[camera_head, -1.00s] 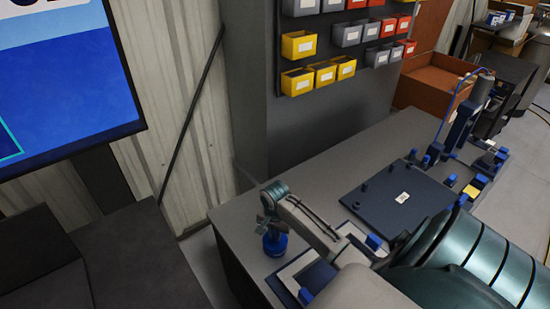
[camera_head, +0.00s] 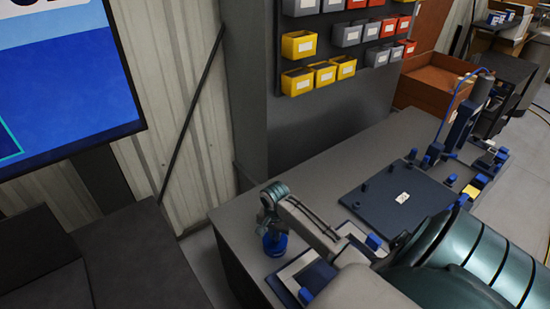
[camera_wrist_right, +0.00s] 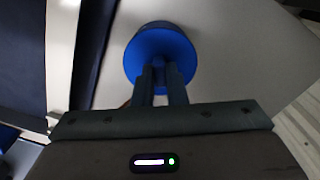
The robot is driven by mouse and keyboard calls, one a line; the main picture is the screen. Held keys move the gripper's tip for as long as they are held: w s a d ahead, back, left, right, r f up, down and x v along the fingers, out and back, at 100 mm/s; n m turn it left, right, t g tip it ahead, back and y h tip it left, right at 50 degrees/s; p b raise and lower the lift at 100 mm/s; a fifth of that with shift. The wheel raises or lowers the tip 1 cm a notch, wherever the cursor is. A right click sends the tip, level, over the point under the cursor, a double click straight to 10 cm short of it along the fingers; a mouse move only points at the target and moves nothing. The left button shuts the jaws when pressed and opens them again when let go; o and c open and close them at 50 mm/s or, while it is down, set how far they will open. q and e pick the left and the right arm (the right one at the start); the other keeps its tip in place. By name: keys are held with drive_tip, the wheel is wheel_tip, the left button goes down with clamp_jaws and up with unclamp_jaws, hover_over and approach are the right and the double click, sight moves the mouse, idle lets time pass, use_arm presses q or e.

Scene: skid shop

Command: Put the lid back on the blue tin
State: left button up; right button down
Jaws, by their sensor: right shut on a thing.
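My right gripper (camera_head: 268,225) points down over a round blue thing (camera_head: 275,247) at the near left corner of the bench. In the right wrist view its two fingers (camera_wrist_right: 160,75) are close together at the middle of a round blue lid (camera_wrist_right: 145,48), shut on its grip, which they mostly hide. A darker blue side shows behind the lid's far edge. I cannot tell whether the lid sits on the tin or apart from it. My left gripper is not in view.
The grey bench (camera_head: 310,170) has free room behind the gripper. A dark plate with blue blocks (camera_head: 385,205) lies to the right, and a white-framed panel (camera_head: 290,270) lies close beside the blue thing. Yellow bins (camera_head: 298,82) hang on the back panel.

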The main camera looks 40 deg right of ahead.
idle(0.4)
drive_tip(key=c, duration=0.9)
unclamp_jaws()
drive_tip(key=shift+r, duration=3.5)
